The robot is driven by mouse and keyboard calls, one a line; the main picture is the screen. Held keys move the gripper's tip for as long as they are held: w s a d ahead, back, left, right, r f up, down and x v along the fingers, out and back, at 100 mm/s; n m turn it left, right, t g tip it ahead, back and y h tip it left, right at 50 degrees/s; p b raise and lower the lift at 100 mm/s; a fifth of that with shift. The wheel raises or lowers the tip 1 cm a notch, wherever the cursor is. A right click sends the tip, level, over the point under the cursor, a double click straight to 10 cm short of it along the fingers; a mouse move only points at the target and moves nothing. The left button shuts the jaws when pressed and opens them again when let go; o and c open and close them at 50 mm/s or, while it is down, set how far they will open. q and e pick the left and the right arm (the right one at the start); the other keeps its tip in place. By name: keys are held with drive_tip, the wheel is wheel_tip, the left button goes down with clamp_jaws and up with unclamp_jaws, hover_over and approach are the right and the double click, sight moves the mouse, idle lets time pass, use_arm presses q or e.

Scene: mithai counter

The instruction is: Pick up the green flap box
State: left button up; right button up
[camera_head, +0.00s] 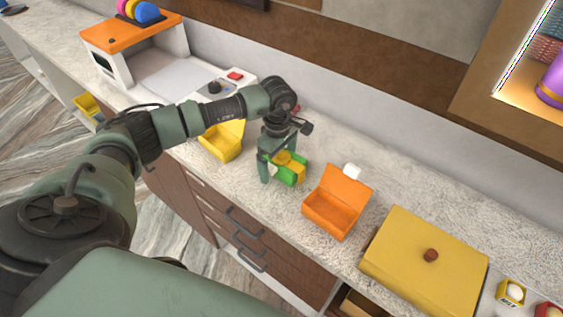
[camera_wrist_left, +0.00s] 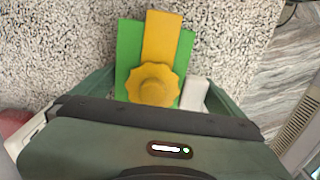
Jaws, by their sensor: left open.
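The green flap box (camera_head: 289,179) stands on the counter in the middle of the head view, partly hidden by my gripper. In the left wrist view, the box (camera_wrist_left: 130,50) shows a green body with a yellow band and a scalloped yellow knob. A small white tab (camera_wrist_left: 195,92) is at its right side. My left gripper (camera_head: 284,169) points down over the box. Its jaws are open, with a finger on either side of the box. Whether either finger touches it, I cannot tell. My right gripper is in neither view.
An open yellow flap box (camera_head: 223,147) is just left of the gripper and an open orange flap box (camera_head: 337,202) just right. A large yellow lidded box (camera_head: 423,263) is farther right. An orange-topped machine (camera_head: 130,45) stands at the far left. Speckled counter (camera_head: 385,185) is clear behind the boxes.

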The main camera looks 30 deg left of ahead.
use_arm(q)
drive_tip(key=c, duration=1.2)
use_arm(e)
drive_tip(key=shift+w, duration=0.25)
use_arm(q)
drive_tip(key=shift+r, duration=0.1)
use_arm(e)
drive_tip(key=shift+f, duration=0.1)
